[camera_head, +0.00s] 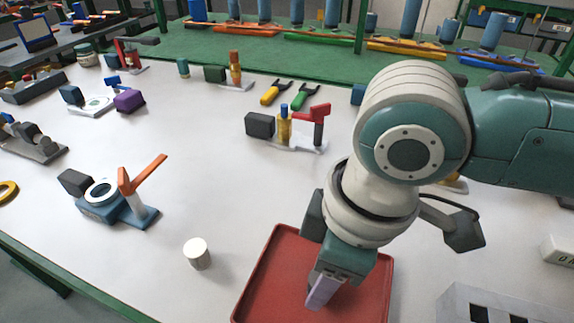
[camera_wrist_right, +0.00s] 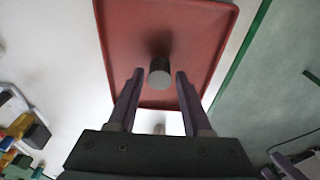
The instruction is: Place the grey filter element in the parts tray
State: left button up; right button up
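The grey filter element (camera_wrist_right: 160,74) is a short cylinder with a lighter grey end and a dark side. In the right wrist view it appears to stand in the red parts tray (camera_wrist_right: 128,40), between and just beyond my fingertips. My right gripper (camera_wrist_right: 160,76) is open, with a gap on both sides of the cylinder. In the head view the right gripper (camera_head: 322,290) points down over the tray (camera_head: 272,262) and hides the filter element. My left gripper is not seen in the head view.
A whitish cylinder (camera_head: 197,254) stands on the white table left of the tray. A blue fixture with an orange lever (camera_head: 120,205) is further left. A fixture with a red lever (camera_head: 290,130) stands behind. A grey slotted block (camera_head: 500,305) lies to the right.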

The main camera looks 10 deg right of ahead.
jog(key=shift+o, duration=1)
jog(key=shift+r, duration=0.2)
notch_tip(320, 180, up, 12)
jog(key=s+d+p, duration=0.1)
jog(key=d+p, duration=0.1)
jog(key=p, duration=0.2)
jog(key=s+a+f+m+t+y, duration=0.1)
jog(key=s+a+m+y, duration=0.1)
jog(key=s+a+y, duration=0.3)
jog(key=s+d+f+m+h, duration=0.1)
jog(key=s+d+m+h, duration=0.2)
jog(key=d, duration=0.3)
jog(key=s+d+f+m+t+h, duration=0.1)
jog(key=s+d+f+m+h, duration=0.1)
jog(key=d, duration=0.4)
jog(key=shift+s+m+t+h+b, duration=0.3)
jog(key=shift+s+m+h, duration=0.25)
jog(key=shift+m, duration=0.55)
